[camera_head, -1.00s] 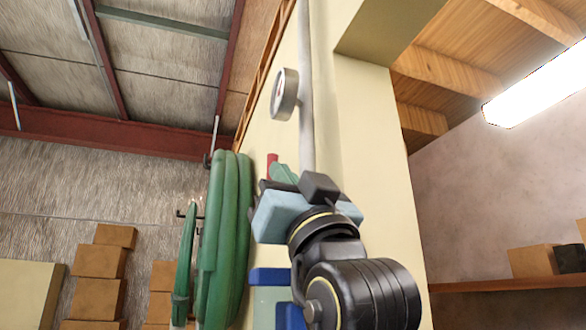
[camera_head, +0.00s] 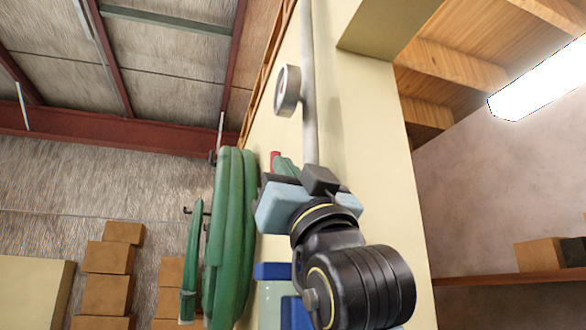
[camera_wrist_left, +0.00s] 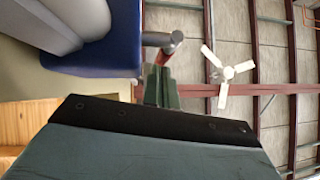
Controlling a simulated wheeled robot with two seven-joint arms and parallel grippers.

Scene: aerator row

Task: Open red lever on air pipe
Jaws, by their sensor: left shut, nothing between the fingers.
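A grey vertical air pipe (camera_head: 309,90) runs down the cream wall, with a round gauge (camera_head: 288,90) on its left side. The red lever (camera_head: 275,156) shows as a small red piece left of the pipe, just beyond my gripper. My left gripper (camera_head: 286,166) is shut and empty, with its green fingertips beside the lever. In the left wrist view the shut fingers (camera_wrist_left: 161,86) point at the red lever (camera_wrist_left: 165,57), which has a grey rounded end by it. I cannot tell whether they touch. My gripper and wrist hide the lower pipe. My right gripper is not in view.
A coiled green hose (camera_head: 230,235) hangs on the wall left of my gripper. Blue parts (camera_head: 272,271) show below my wrist. Stacked cardboard boxes (camera_head: 107,294) stand far left. A shelf (camera_head: 500,279) is at the right. A ceiling fan (camera_wrist_left: 225,72) shows in the wrist view.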

